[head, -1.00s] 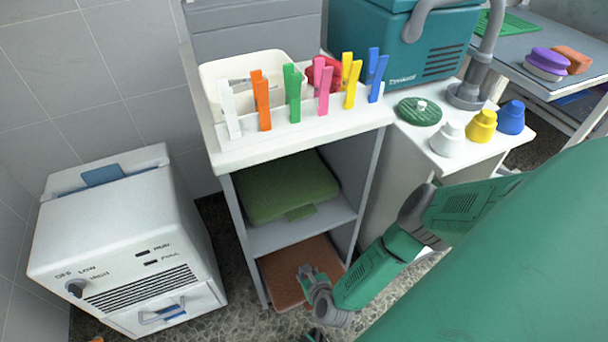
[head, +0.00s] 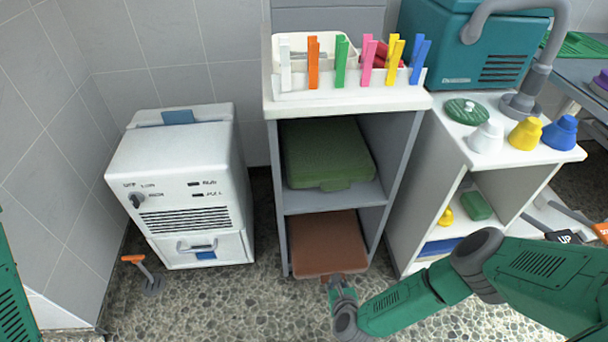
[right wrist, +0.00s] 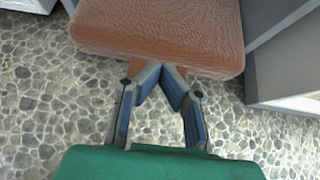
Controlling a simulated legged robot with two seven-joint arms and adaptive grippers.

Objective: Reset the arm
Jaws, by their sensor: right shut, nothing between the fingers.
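My right arm comes in from the lower right of the head view. The gripper is shut and empty. I cannot tell whether it touches the towel. My left gripper is not in view.
Coloured clothes pegs (head: 366,62) line the unit's top. A white cabinet (head: 478,158) is right. Stone floor (head: 235,300) in front is open.

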